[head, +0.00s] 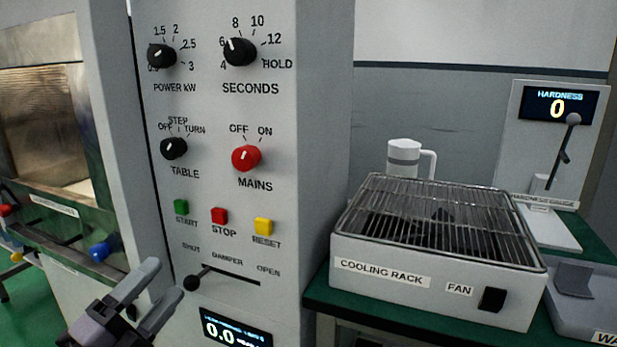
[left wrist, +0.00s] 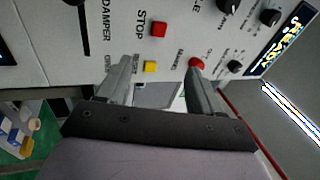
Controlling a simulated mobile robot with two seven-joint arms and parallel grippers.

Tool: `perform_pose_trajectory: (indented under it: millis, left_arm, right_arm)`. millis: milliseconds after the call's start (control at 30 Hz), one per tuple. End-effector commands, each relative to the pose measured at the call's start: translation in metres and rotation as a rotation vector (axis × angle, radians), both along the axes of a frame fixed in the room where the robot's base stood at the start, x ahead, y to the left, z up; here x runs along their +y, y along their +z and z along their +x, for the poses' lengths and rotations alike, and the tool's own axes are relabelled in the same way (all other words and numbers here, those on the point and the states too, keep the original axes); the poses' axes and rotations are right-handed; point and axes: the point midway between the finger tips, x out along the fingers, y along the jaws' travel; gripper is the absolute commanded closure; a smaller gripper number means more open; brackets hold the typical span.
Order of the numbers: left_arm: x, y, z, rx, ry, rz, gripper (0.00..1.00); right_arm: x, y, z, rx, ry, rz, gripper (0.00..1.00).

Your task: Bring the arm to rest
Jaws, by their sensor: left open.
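My left gripper (head: 165,273) is open at the lower left of the head view, in front of the grey control panel (head: 262,205). Nothing shows between its fingers. In the picture its right fingertip lies close to the black damper lever knob (head: 191,283), at the SHUT end of its slot; I cannot tell the gap in depth. In the left wrist view the open fingers (left wrist: 160,68) point toward the panel, with the red STOP button (left wrist: 159,29) and yellow RESET button (left wrist: 150,67) beyond them. My right gripper is not in view.
The panel carries the red MAINS knob (head: 246,158), several black knobs and a display (head: 236,329) reading 0.0. A cooling rack (head: 430,268) stands on the green bench at right, with a white mug (head: 403,157) behind and a hardness gauge (head: 558,105) beyond. A blue knob (head: 100,251) is at left.

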Motion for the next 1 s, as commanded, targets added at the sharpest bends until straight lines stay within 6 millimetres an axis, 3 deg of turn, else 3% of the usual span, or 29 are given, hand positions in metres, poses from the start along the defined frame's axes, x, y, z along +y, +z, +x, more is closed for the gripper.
perform_pose_trajectory:
  millis: [33,167,300,400,567,633,800,1000]
  left_arm:
    - [0.002,-0.036,-0.005,0.141,0.019,-0.139,0.34]
    - [0.006,-0.123,-0.026,0.482,0.095,-0.475,0.34]
    - [0.000,-0.212,-0.072,0.823,0.206,-0.806,0.34]
    - [-0.010,-0.261,-0.111,1.025,0.289,-1.000,0.34]
    - [-0.033,-0.321,-0.179,1.302,0.429,-1.278,0.34]
    - [-0.030,-0.296,-0.177,1.294,0.428,-1.276,0.34]
    - [-0.026,-0.265,-0.178,1.282,0.433,-1.262,0.34]
    - [-0.021,-0.231,-0.181,1.269,0.440,-1.250,0.34]
  right_arm:
    - [0.000,-0.001,-0.001,0.003,0.000,0.000,0.57]
    - [0.000,-0.002,-0.003,0.007,0.000,0.001,0.57]
    - [0.001,-0.002,-0.003,0.007,-0.001,0.002,0.57]
    - [0.001,-0.001,-0.003,0.006,-0.003,0.005,0.57]
    - [0.002,-0.001,-0.002,0.005,-0.005,0.008,0.57]
    - [0.002,0.023,-0.001,0.006,-0.005,0.004,0.57]
    - [0.000,0.063,0.001,-0.021,-0.006,-0.003,0.57]
    - [-0.007,0.092,-0.002,-0.019,-0.015,-0.020,0.57]
